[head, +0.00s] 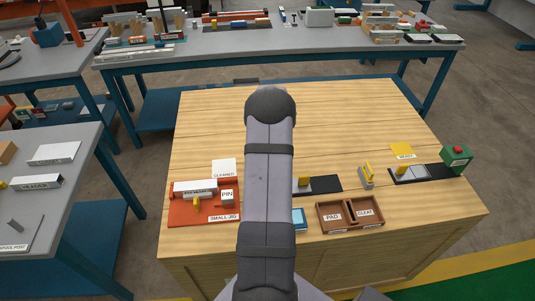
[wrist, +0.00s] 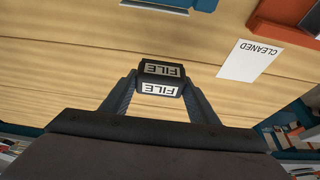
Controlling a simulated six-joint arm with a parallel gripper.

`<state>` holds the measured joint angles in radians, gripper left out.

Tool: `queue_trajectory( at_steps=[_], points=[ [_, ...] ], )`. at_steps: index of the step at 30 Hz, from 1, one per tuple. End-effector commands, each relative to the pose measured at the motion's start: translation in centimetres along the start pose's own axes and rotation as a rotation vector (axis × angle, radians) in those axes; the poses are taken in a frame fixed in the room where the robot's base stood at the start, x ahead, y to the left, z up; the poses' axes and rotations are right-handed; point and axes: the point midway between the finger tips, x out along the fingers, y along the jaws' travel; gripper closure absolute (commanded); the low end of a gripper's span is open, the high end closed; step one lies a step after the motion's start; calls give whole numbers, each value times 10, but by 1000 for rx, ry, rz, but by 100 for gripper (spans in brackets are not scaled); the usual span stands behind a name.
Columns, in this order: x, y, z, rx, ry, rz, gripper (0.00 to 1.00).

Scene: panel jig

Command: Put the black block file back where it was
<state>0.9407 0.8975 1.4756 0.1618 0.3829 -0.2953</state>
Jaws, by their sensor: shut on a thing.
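The black block file (wrist: 162,70) shows in the wrist view with white FILE labels, upside down in the picture, on two faces. My gripper (wrist: 161,82) is shut on it, with one dark finger against each side. Wooden tabletop shows behind and around the file; I cannot tell how high it is held. In the head view my own arm hides the gripper and the file.
A red small jig (head: 188,215) and a white CLEANED card (head: 224,167) are on the left of the bench. A dark mat (head: 325,184), a brown two-part tray (head: 349,226) and a green button box (head: 456,161) are to the right. The bench's far half looks clear.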

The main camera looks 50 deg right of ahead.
Motion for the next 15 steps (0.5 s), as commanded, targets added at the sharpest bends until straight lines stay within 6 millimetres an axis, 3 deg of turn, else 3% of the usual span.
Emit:
queue_trajectory(
  at_steps=[5,15],
  points=[
    [3,0,1,1,1,0,66],
    [35,0,14,2,1,0,66]
  ],
)
